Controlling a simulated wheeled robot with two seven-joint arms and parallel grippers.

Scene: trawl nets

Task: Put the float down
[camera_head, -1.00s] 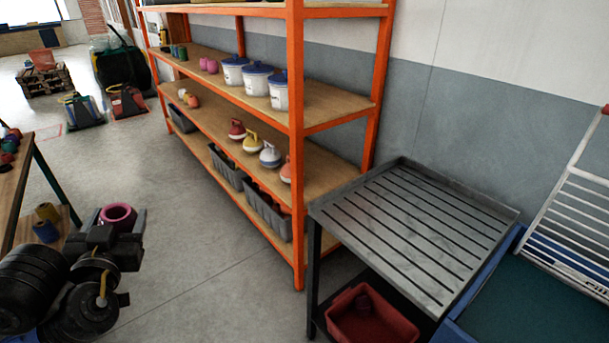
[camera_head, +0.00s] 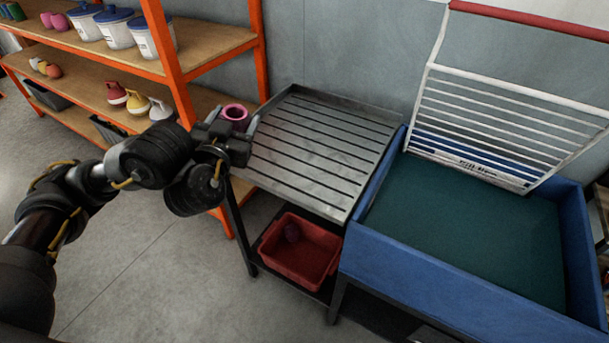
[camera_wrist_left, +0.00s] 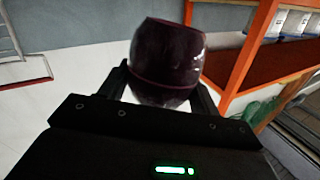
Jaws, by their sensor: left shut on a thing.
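A float (camera_head: 235,112), pink with a dark hollow centre in the head view, is held in my left gripper (camera_head: 232,126). In the left wrist view the float (camera_wrist_left: 167,60) looks dark purple and rounded, with the two fingers on either side of it. My left gripper is shut on it, at the left edge of the grey slatted rack table (camera_head: 318,165) in the head view. The lower part of the float is hidden behind the gripper. I cannot tell its height above the table top. My right gripper is not in view.
The slatted top is bare. A red bin (camera_head: 300,262) with a dark round thing inside stands on its lower shelf. A blue-walled tub (camera_head: 450,290) with a white rack adjoins on the right. Orange shelving (camera_head: 172,75) with buckets and floats stands at the left.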

